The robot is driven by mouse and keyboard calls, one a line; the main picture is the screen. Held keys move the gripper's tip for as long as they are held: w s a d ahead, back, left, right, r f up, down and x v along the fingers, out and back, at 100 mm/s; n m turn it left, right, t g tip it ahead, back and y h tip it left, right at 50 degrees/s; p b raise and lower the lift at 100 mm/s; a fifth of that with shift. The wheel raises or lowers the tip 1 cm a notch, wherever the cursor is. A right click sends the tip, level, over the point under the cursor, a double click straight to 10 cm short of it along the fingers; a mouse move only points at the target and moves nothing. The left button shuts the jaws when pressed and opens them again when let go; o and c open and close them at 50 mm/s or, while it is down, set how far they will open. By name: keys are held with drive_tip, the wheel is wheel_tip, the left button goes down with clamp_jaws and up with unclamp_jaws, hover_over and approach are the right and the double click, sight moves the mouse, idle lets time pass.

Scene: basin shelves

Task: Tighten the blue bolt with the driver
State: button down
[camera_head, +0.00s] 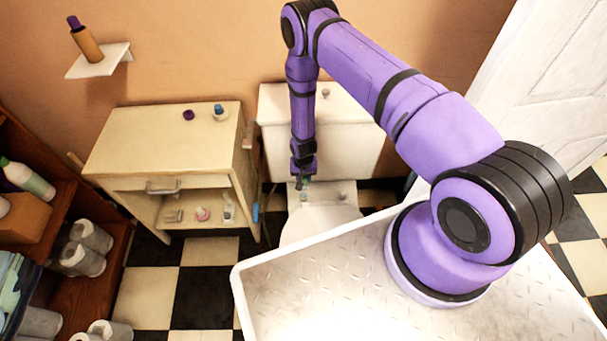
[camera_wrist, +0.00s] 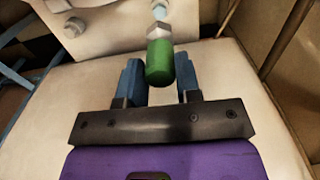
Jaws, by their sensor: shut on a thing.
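My gripper (camera_head: 303,179) hangs over the back of the toilet seat, just in front of the tank. In the wrist view, its blue fingers (camera_wrist: 158,82) are shut on the driver (camera_wrist: 159,62), which has a green handle and a silver collar. A pale blue piece (camera_wrist: 159,11) shows beyond the collar at the top edge. I cannot tell whether it is the blue bolt or part of the driver, nor whether the two touch. A grey metal bolt (camera_wrist: 75,27) sits on the white hinge plate to the left.
The toilet (camera_head: 320,224) stands below my gripper, with its tank (camera_head: 345,135) close behind. A cream cabinet (camera_head: 165,145) with an open shelf stands to the left, carrying small bottles. A wooden shelf with paper rolls (camera_head: 90,236) is at far left. A white door (camera_head: 548,85) is at right.

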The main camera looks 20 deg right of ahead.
drive_tip(key=shift+f, duration=2.25)
drive_tip(key=shift+s+f, duration=0.1)
drive_tip(key=shift+f, duration=1.15)
idle(1.0)
idle(0.3)
drive_tip(key=c, duration=0.7)
unclamp_jaws()
drive_tip(key=shift+c, duration=0.2)
wheel_tip(320, 180, up, 11)
drive_tip(key=shift+f, duration=0.1)
drive_tip(key=c, duration=0.4)
drive_tip(key=shift+o, duration=0.2)
